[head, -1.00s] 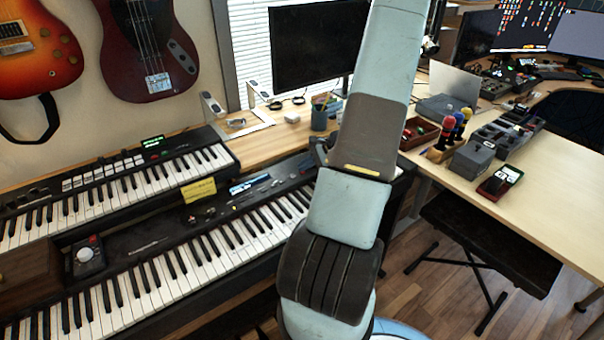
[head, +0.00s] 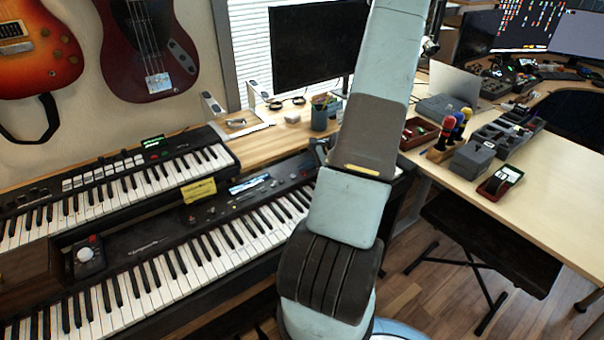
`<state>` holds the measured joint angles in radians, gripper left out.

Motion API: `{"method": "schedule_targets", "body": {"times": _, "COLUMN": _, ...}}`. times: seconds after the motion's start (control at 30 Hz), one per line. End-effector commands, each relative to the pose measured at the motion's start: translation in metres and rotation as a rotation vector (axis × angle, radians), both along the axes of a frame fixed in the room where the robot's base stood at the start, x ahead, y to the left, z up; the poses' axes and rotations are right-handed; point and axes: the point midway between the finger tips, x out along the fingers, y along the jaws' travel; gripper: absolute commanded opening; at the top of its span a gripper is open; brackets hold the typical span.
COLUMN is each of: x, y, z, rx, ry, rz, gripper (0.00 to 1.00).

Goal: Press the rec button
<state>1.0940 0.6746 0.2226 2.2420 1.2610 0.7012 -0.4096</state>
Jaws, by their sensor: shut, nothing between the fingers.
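No button is readable as "rec" at this size. The upper keyboard (head: 112,185) has a row of pale buttons, a small green-lit display (head: 153,142) and a small red spot beside it. The lower keyboard (head: 190,262) has a lit display (head: 249,184) and a panel of small controls. A small dark box with a red button (head: 92,239) stands at the left end of the lower keyboard. My arm rises through the middle of the view. A small grey part shows at its left edge, by the lower keyboard's right end. My gripper's fingers are hidden behind the arm.
A yellow note (head: 198,191) is on the lower keyboard's panel. A pen cup (head: 320,116) and a monitor (head: 318,46) stand on the wooden desk behind. At right, a light table (head: 545,190) holds several small devices. A black bench (head: 490,245) stands below.

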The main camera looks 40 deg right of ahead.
Motion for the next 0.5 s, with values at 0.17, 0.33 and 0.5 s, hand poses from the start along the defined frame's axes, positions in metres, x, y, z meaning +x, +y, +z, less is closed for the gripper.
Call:
{"method": "schedule_targets", "body": {"times": 0.17, "x": 0.0, "y": 0.0, "z": 0.002, "rx": 0.0, "ry": 0.0, "rz": 0.0, "gripper": 0.0}}
{"method": "schedule_targets", "body": {"times": 0.33, "x": 0.0, "y": 0.0, "z": 0.008, "rx": -0.001, "ry": 0.0, "rz": 0.0, "gripper": 0.0}}
{"method": "schedule_targets", "body": {"times": 0.5, "x": 0.0, "y": 0.0, "z": 0.014, "rx": -0.001, "ry": 0.0, "rz": -0.001, "gripper": 0.0}}
